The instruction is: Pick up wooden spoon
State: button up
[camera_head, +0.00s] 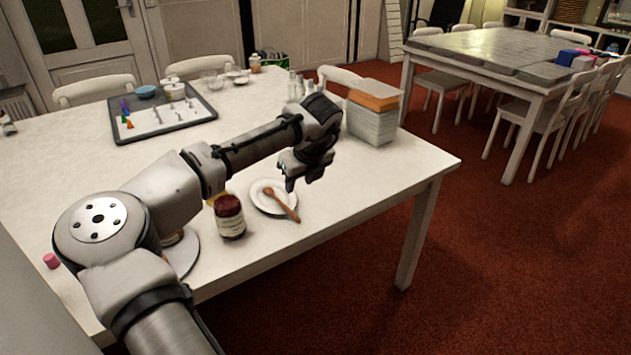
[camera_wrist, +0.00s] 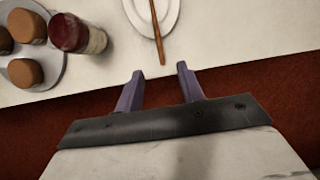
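The wooden spoon (camera_head: 281,204) lies on a white plate (camera_head: 259,198) near the front edge of the white table. Its bowl rests on the plate and its handle reaches over the rim toward the table edge. In the wrist view the spoon handle (camera_wrist: 157,32) points down toward my gripper, and the spoon's bowl is out of frame. My gripper (camera_head: 288,181) is above the table, close to the plate in the picture. In the wrist view my gripper (camera_wrist: 160,73) has its two fingers apart with nothing between them.
A dark jar with a red lid (camera_head: 229,216) stands left of the plate. A box stack with an orange top (camera_head: 373,95) stands at the right. A grey tray (camera_head: 205,110) with small items lies farther back.

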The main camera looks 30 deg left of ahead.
send_over(291, 212)
jog(key=s+d, duration=0.1)
jog(key=d, duration=0.1)
jog(key=shift+g, duration=0.3)
jog(key=f, duration=0.7)
jog(key=shift+s+d, duration=0.15)
jog(key=shift+s, duration=0.05)
jog(key=shift+w+p+x, duration=0.15)
jog(key=shift+p+x, duration=0.25)
jog(key=shift+x, duration=1.25)
jog(key=shift+w+p+x, duration=0.1)
jog(key=shift+p+x, duration=0.25)
jog(key=shift+x, duration=1.3)
jog(key=shift+d, duration=0.2)
grip_shut()
